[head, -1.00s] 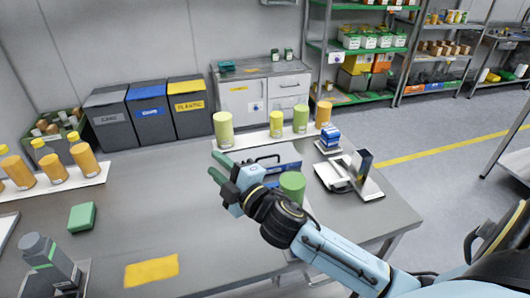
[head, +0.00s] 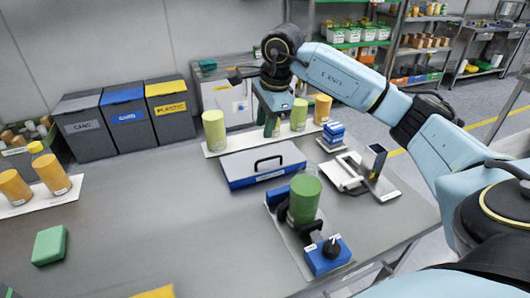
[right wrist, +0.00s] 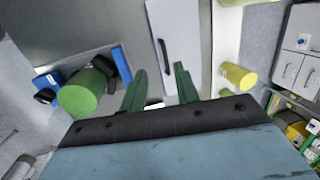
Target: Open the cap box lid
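The cap box (head: 262,163) is a blue box with a grey lid and a black handle on top. It stands on the table in the head view, and its lid looks shut. In the right wrist view the pale lid (right wrist: 172,35) and its dark handle show beyond the fingers. My right gripper (head: 272,126) points down above the back of the table, behind the box as seen from the head. Its green fingers are apart with nothing between them in the right wrist view (right wrist: 160,84). It appears clear of the handle. My left gripper is not in view.
A blue device holding a green cylinder (head: 304,200) stands in front of the box. Yellow and green containers (head: 214,131) stand on a white strip behind it. A scale-like device (head: 345,172) is to the right. The table's left middle is clear.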

